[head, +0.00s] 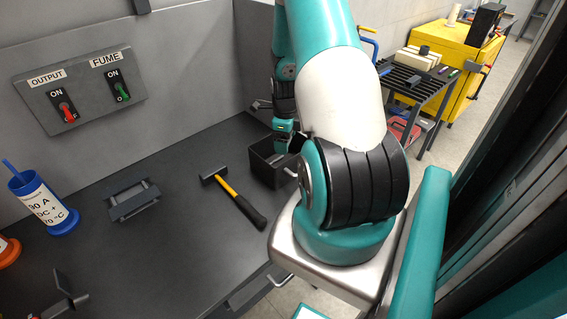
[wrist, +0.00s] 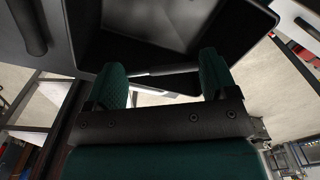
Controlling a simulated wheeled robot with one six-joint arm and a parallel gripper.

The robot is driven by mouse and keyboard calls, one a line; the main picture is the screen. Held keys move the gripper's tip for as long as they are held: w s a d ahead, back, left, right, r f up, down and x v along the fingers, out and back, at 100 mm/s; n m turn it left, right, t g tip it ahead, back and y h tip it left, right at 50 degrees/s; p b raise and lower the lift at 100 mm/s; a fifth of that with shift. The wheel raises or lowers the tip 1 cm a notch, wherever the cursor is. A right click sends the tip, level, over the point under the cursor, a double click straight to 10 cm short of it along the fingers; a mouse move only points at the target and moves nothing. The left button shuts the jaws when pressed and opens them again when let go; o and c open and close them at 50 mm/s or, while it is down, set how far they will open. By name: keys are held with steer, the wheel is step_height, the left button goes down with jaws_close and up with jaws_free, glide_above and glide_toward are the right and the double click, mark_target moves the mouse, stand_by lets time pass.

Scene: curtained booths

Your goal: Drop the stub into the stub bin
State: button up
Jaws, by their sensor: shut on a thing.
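The stub bin (head: 264,176) is a black open-topped box on the dark bench, left of my arm in the head view. In the wrist view its dark inside and rim (wrist: 245,40) fill the top. My gripper (head: 284,141) points down at the bin's opening. In the wrist view its two green fingers stand apart, with the gripper (wrist: 165,76) at the bin's near edge. A thin pale bar between the fingertips looks like the stub (wrist: 168,70). In the head view the stub cannot be made out.
A hammer (head: 236,198) with a yellow handle lies left of the bin. A grey metal bracket (head: 133,201) and a blue rod holder (head: 46,206) stand farther left. A switch panel (head: 82,90) is on the wall. A slatted table (head: 418,90) and yellow cabinet (head: 448,58) stand beyond the arm.

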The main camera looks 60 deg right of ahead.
steer(key=o, duration=0.8)
steer(key=shift+r, duration=0.15)
step_height(320, 180, up, 17)
steer(key=b, duration=0.3)
steer(key=shift+r, duration=0.1)
